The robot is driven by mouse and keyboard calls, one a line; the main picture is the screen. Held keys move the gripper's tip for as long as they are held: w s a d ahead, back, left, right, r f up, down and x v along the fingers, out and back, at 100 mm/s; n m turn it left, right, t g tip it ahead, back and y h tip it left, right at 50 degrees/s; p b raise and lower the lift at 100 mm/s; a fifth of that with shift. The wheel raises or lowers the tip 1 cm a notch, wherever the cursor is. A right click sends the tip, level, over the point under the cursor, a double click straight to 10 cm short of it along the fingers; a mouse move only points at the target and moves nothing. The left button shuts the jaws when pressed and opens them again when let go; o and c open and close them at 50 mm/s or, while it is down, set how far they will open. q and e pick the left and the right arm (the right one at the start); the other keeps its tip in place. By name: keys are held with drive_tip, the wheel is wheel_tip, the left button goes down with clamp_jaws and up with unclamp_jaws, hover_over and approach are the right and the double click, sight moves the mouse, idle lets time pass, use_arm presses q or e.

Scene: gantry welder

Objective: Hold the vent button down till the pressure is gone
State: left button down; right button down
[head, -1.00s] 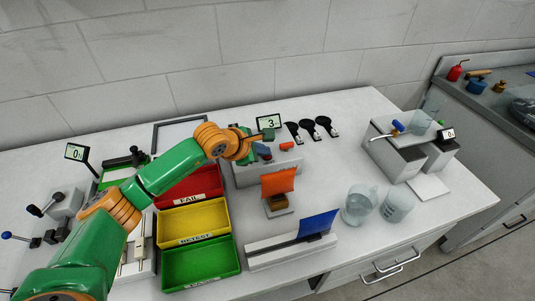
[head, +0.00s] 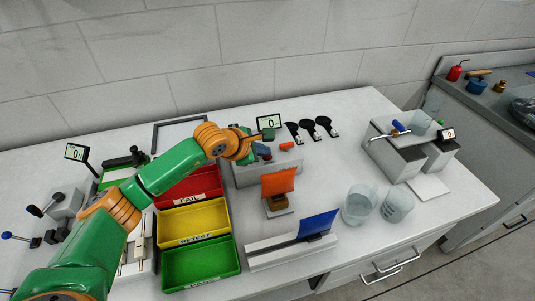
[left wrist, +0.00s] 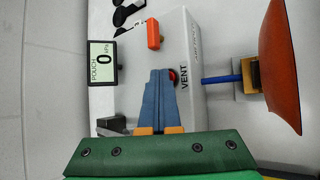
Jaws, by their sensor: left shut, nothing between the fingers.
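The vent button, a small red cap (left wrist: 174,76) beside the word VENT, shows in the left wrist view, partly hidden by my left gripper's fingertips. It sits on a light grey box (head: 240,175). My left gripper (left wrist: 160,72) is shut and empty, its blue fingers at the button. I cannot tell how far the button is pressed. In the head view the left gripper (head: 263,152) is over the box. The pouch pressure display (left wrist: 103,62) reads 0 kPa; it also shows in the head view (head: 269,121). My right gripper is out of view.
An orange switch (left wrist: 153,34) is on the same box. An orange flap on a small stand (head: 278,181) stands close in front. Red, yellow and green trays (head: 201,262) lie to the left. Two clear beakers (head: 359,204) stand at right.

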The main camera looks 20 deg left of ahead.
use_arm(q)
drive_tip(key=shift+w+a+r+p, duration=0.15)
drive_tip(key=shift+r+p, duration=0.3)
drive_tip(key=shift+r, duration=0.5)
drive_tip(key=shift+r+p, duration=1.55)
drive_tip(key=shift+r, duration=0.85)
